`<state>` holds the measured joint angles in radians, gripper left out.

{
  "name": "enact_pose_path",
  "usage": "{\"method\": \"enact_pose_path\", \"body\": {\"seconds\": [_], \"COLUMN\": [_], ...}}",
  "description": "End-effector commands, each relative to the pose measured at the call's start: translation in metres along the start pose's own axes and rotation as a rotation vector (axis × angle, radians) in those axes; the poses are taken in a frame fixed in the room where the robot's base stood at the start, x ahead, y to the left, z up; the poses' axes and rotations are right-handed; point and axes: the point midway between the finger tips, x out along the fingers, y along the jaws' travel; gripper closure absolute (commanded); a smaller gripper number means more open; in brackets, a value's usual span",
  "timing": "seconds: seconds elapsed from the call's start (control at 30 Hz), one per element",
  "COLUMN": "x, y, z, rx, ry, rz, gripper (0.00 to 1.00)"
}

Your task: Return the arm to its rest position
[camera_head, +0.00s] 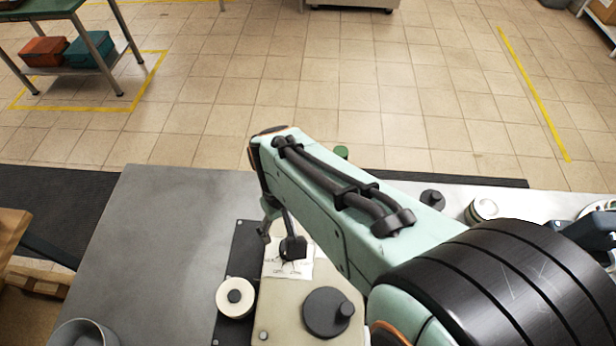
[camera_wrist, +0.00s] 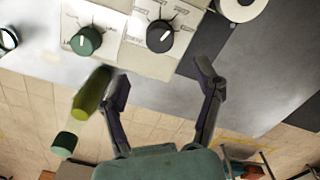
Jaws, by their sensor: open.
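My gripper (camera_wrist: 163,85) is open in the wrist view, with nothing between its two dark fingers. In the head view my gripper (camera_head: 278,241) shows only partly, below the end of my pale green arm, above a beige panel box (camera_head: 276,325). A jar (camera_wrist: 92,93) with olive-green contents and a green lid (camera_wrist: 64,143) stands just outside the left finger in the wrist view. I cannot tell whether they touch. In the head view only a green top (camera_head: 341,151) shows behind my arm.
A white round object (camera_head: 235,297) is on a dark strip left of the box. A grey cup (camera_head: 83,333) stands at front left. The grey tabletop (camera_head: 170,225) at left is clear.

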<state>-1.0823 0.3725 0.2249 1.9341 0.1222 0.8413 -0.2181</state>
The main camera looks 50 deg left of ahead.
Motion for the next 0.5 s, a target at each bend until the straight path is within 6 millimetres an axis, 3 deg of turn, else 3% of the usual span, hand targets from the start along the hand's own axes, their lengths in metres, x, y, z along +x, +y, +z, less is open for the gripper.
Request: {"method": "enact_pose_path", "body": {"seconds": [0.2,0.5], "x": [-0.022,-0.023], "y": [0.0,0.0], "z": [0.0,0.0], "rx": [0.0,0.0], "ry": [0.001,-0.001], "rz": [0.0,0.0], "gripper": [0.33,0.33]}}
